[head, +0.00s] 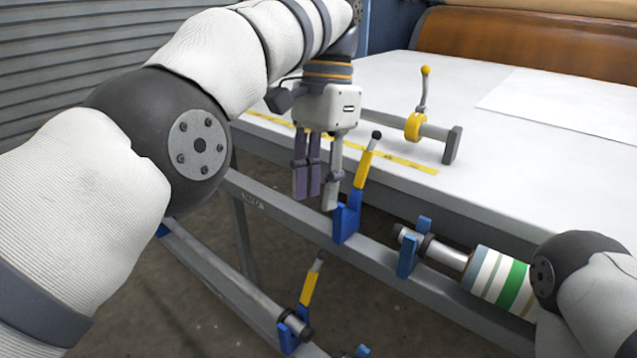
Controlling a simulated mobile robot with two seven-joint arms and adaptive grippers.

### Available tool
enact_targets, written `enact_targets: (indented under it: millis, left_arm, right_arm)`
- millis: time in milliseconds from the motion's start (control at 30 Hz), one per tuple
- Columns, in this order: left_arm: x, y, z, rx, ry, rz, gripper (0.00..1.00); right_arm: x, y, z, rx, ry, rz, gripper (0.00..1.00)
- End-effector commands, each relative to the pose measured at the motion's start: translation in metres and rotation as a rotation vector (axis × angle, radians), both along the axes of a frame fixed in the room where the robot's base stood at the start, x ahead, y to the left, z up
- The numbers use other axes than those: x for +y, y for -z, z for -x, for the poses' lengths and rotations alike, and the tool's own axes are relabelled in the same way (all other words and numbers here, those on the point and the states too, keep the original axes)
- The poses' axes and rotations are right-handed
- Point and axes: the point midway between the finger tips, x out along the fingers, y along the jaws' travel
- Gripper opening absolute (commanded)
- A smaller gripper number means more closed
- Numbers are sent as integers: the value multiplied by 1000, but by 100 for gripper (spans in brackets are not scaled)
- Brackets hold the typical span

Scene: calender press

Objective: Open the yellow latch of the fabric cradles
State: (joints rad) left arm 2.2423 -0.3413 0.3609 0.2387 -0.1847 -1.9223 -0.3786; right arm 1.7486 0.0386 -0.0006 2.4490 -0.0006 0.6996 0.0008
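Nothing shows held, and finger spacing is unclear from this angle. A second latch with a yellow lever (309,287) and blue base stands lower down, also tilted up and right. My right gripper is out of view; only part of its arm shows at lower right.
A roll with green, white and tan bands (493,278) lies at the right, by a blue bracket (408,256). The white table (400,100) behind carries a grey bar with a yellow-collared lever (414,126). A yellow measuring strip (395,160) runs along its edge.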

Motion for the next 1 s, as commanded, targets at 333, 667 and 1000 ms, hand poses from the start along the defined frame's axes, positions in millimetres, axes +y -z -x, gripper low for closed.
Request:
enact_targets:
  millis: [333, 667, 1000]
  left_arm:
    - [1, -1, -1, -3, -2, 2, 32]
    - [18, 1, 1, -101, -49, 136, 32]
    - [11, 59, 12, -103, -49, 159, 32]
  right_arm:
    - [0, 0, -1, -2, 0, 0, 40]
    - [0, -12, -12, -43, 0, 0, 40]
    - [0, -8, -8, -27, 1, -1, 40]
